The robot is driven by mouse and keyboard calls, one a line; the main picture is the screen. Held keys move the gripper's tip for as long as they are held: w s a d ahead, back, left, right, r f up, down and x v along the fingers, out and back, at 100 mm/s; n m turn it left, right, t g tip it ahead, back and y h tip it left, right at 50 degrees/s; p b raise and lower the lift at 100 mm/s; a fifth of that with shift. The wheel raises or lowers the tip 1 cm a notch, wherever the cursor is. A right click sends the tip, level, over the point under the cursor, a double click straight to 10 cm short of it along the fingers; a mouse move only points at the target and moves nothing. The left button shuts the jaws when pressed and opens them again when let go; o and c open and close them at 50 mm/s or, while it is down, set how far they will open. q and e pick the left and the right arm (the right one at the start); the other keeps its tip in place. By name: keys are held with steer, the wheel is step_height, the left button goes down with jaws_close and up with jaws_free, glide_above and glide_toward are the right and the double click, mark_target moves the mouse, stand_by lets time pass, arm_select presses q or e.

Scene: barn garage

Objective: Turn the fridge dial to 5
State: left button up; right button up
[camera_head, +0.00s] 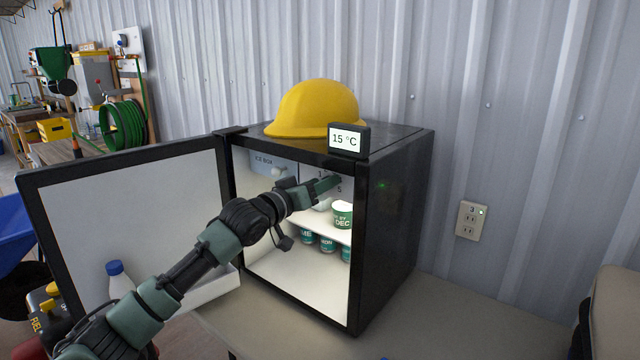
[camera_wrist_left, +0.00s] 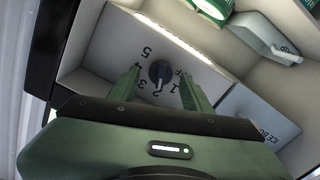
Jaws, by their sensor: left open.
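The fridge (camera_head: 390,220) is a black mini fridge with its door (camera_head: 120,200) swung open to the left. In the left wrist view the dial (camera_wrist_left: 158,72) is a dark round knob on a white panel with the numbers 1 to 5 around it. Its light pointer mark appears to face the 2. My left gripper (camera_head: 326,186) reaches into the upper part of the fridge. In the left wrist view its green fingers (camera_wrist_left: 161,76) are open, one on each side of the dial; I cannot tell whether they touch it. My right gripper is not in view.
A yellow hard hat (camera_head: 318,108) and a display reading 15 °C (camera_head: 346,140) are on the fridge top. An ice box (camera_head: 268,164) is at the upper left inside. A green-and-white cup (camera_head: 342,214) stands on the shelf, with several cans below.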

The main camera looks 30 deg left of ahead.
arm_select(q)
jaws_close()
